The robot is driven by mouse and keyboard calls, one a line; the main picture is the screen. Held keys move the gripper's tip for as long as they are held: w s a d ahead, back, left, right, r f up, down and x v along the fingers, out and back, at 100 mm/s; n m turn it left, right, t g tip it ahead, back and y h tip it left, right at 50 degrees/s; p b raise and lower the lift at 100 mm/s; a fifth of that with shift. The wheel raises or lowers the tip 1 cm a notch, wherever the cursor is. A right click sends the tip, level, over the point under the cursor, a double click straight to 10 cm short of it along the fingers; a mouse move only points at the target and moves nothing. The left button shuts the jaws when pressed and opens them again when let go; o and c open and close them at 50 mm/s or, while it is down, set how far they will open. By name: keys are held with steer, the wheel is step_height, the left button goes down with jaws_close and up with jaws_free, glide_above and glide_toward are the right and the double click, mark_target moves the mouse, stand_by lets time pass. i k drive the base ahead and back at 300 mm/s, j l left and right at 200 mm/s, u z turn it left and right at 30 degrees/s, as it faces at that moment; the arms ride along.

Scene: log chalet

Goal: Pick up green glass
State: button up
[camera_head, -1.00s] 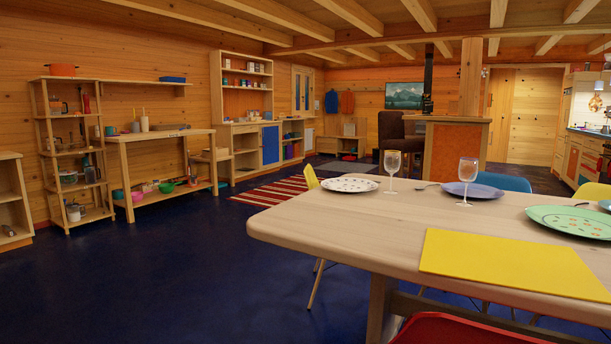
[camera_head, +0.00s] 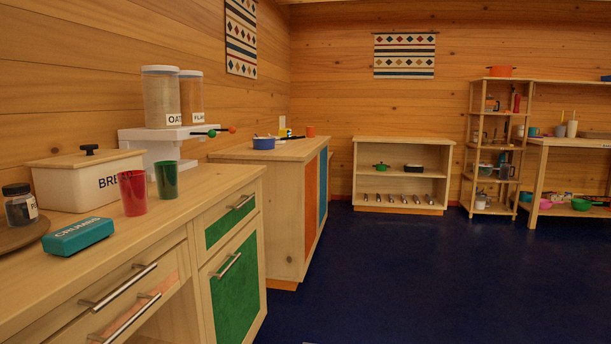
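The green glass (camera_head: 167,179) stands upright on the wooden counter (camera_head: 195,203) at the left, near its far end. A red glass (camera_head: 132,192) stands just left of it and nearer to me. The two look very close together; I cannot tell whether they touch. A white bread bin (camera_head: 88,178) and a white stand (camera_head: 165,143) are behind them. My gripper is not in view.
A teal box (camera_head: 78,236) and a dark-lidded jar (camera_head: 20,204) are on the near counter. Another counter (camera_head: 262,153) lies beyond. A low shelf (camera_head: 402,173) stands at the back wall. The dark blue floor (camera_head: 400,280) is clear at the right.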

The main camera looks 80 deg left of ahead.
mark_target(166, 173)
steer(key=u, duration=5.05)
steer(key=z, duration=1.7)
steer(key=i+l+u, duration=0.1)
steer(key=u, duration=0.45)
steer(key=i+l+u, duration=0.15)
steer(key=l, duration=0.2)
steer(key=i+l+u, duration=0.1)
steer(key=l, duration=0.3)
steer(key=i+l+u, duration=0.15)
steer(key=l, duration=0.2)
steer(key=i+l+u, duration=0.15)
steer(key=l, duration=0.3)
steer(key=i+l+u, duration=0.1)
steer(key=l, duration=0.3)
